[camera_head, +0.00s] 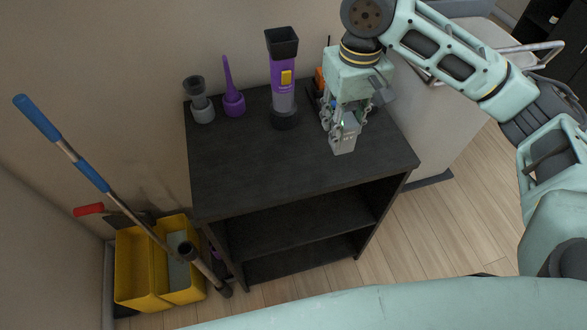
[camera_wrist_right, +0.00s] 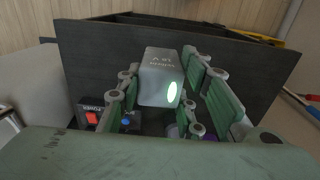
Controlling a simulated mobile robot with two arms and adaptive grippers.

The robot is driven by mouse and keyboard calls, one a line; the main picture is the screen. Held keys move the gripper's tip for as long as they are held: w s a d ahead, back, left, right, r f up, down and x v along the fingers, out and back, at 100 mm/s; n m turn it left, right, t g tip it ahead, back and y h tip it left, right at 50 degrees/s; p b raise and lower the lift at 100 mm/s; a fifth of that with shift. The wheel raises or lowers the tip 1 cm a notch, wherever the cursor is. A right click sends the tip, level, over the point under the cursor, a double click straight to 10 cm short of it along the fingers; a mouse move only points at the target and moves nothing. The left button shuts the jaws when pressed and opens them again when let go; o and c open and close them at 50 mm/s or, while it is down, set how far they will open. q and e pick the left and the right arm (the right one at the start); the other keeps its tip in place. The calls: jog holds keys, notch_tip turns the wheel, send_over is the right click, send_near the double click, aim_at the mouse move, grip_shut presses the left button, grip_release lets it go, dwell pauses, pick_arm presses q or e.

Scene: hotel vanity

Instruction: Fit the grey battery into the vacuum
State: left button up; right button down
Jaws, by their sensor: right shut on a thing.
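The purple and grey vacuum (camera_head: 281,85) stands upright on the black cabinet top (camera_head: 262,166), its dark flared mouth upward and a yellow patch on its body. My right gripper (camera_head: 344,127) points down to the right of the vacuum, apart from it. It is shut on the grey battery (camera_head: 343,145), whose lower end shows below the fingers. The battery's height over the top is hard to tell. My left gripper is out of view.
A grey nozzle (camera_head: 200,103) and a purple crevice tool (camera_head: 232,96) stand left of the vacuum. A device with a red power switch (camera_wrist_right: 92,117) is near my right gripper. Yellow buckets (camera_head: 135,270) and a mop are on the floor at left. The cabinet top's front is clear.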

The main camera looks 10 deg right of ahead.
jog(key=w+a+f, duration=0.1)
jog(key=a+f, duration=0.2)
jog(key=w+a+f+p, duration=0.1)
jog(key=w+a+f, duration=0.1)
jog(key=a+f, duration=0.1)
jog(key=w+a+f+p, duration=0.1)
jog(key=w+a+f, duration=0.1)
jog(key=a+f, duration=0.1)
jog(key=shift+w+f, duration=0.1)
jog(key=shift+f, duration=0.7)
jog(key=c, duration=1.4)
grip_release()
jog(key=shift+d+f, duration=0.1)
jog(key=shift+c, duration=0.2)
jog(key=shift+o, duration=1.1)
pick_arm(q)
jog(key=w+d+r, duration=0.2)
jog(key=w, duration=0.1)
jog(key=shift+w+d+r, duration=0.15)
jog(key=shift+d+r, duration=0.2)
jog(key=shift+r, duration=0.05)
